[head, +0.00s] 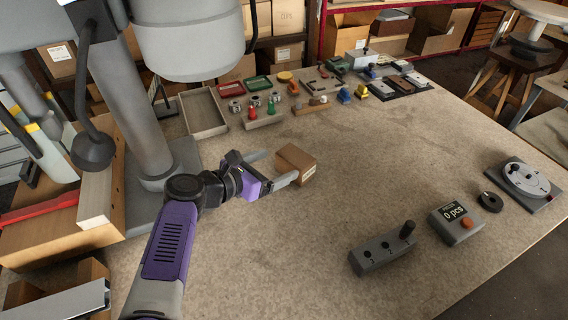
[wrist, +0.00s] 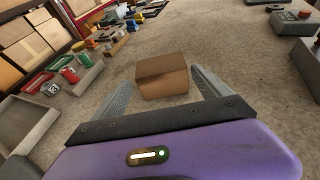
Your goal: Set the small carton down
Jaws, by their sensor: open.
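The small carton (head: 296,164) is a brown box resting on the worktable, near the middle left of the table in the head view. In the wrist view the small carton (wrist: 162,76) stands just ahead of the jaws, between the lines of the two fingers. My gripper (head: 279,167) is open, with its fingers pointing at the carton. In the wrist view the two fingers of my gripper (wrist: 165,90) are spread wide, with a gap on each side of the carton. Whether the fingertips overlap the carton's sides is hard to tell.
An empty tray (head: 204,132) lies left of the carton. Several small parts and red and green dishes stand towards the back. A block with a black knob (head: 383,250), a counter box (head: 456,224) and a round dial device (head: 525,181) stand at the right. The middle is clear.

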